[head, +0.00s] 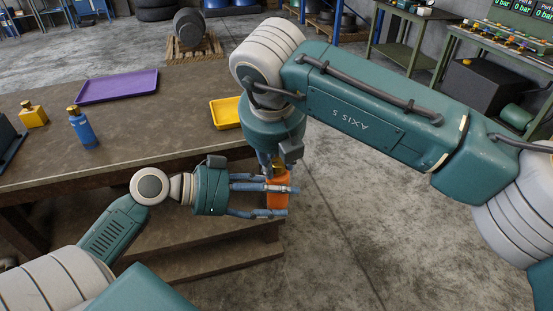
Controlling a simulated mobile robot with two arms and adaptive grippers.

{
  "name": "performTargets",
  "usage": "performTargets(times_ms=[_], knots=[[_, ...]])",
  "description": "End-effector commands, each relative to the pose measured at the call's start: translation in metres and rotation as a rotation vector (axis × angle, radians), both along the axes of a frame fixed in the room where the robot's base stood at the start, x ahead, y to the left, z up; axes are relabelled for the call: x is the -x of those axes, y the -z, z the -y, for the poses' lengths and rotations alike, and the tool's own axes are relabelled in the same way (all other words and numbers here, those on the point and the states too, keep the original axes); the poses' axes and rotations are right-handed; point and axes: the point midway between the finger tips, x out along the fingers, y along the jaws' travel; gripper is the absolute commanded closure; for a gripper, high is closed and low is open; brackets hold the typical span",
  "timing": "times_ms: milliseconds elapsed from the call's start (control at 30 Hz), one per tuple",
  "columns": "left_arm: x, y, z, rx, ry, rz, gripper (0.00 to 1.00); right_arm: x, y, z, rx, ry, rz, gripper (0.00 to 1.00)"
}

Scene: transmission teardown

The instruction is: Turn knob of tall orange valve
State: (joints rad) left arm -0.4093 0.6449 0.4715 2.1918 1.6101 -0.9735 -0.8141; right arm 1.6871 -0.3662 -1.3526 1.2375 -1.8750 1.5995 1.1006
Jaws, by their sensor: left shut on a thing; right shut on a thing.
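The tall orange valve (277,201) is upright near the table's right edge. My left gripper (283,197) reaches in from the left and is shut around its orange body, with fingers above and below on the near side. My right gripper (276,164) comes down from above and is shut on the gold knob (277,170) at the valve's top. The knob is mostly hidden by the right gripper. Whether the valve's base touches anything is unclear.
On the brown table (40,165) are a blue valve (84,131), a small yellow valve (34,117), a purple tray (118,86) and a dark object (8,138) at the left edge. A yellow tray (226,113) lies behind my grippers. Concrete floor is open to the right.

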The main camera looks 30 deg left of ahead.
Motion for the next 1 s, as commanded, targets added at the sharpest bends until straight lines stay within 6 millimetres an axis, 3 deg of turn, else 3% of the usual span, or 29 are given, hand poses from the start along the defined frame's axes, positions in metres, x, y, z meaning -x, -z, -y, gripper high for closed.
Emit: performTargets(times_ms=[367, 1000], knots=[[0.0025, -0.0001, 0.0034, -0.001, 0.012, -0.001, 1.0, -0.0093, -0.0031, 0.0042, -0.001, -0.135, 0.015, 0.98], [0.0032, -0.0001, 0.0048, 0.0, 0.015, -0.001, 1.0, -0.0132, -0.0034, 0.0053, -0.004, -0.728, 0.018, 0.98]])
